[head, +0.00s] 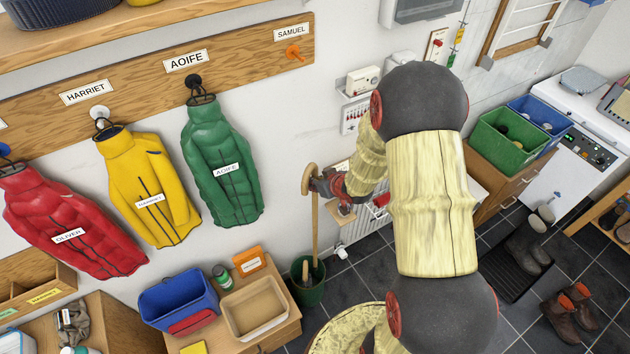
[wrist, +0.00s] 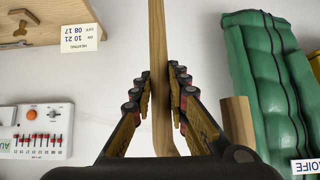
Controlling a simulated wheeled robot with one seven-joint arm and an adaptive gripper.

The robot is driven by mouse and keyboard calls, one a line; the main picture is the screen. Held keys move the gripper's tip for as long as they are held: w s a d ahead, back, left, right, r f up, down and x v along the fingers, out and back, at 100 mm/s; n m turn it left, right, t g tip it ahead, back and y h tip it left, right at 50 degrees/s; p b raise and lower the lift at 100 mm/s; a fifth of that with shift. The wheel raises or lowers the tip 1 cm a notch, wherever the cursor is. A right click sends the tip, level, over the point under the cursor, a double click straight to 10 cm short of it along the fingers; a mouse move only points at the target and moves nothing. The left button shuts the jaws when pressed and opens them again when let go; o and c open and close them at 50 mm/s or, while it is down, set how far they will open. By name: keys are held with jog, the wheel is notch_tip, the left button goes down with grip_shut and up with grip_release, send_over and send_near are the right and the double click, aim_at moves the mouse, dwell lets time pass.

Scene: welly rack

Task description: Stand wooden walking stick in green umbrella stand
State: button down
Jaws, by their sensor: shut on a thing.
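The wooden walking stick (head: 315,232) hangs upright with its crook handle at the top, near the wall. My gripper (head: 327,184) is shut on its shaft just below the crook. In the wrist view the shaft (wrist: 158,75) runs between the two fingers of my gripper (wrist: 163,80), and the crook's end (wrist: 238,122) shows to the right. The green umbrella stand (head: 308,296) is on the floor below. The stick's lower end overlaps the stand's mouth; I cannot tell how deep it is. Another brown piece shows in the stand.
A wooden cabinet (head: 268,330) with a blue bin (head: 178,298) and a tan tray (head: 255,308) stands left of the stand. A radiator (head: 366,222) is on the wall to the right. Coats hang at the left. My arm hides part of the middle.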

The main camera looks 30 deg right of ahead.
notch_tip(320, 180, down, 32)
jog(key=b, duration=2.6)
jog(key=c, duration=1.7)
grip_release()
jog(key=shift+o, duration=0.2)
jog(key=shift+s, duration=0.1)
send_near(315, 230)
jog(key=shift+s+d+f, duration=0.15)
jog(key=shift+s+d, duration=0.15)
jog(key=shift+d, duration=0.05)
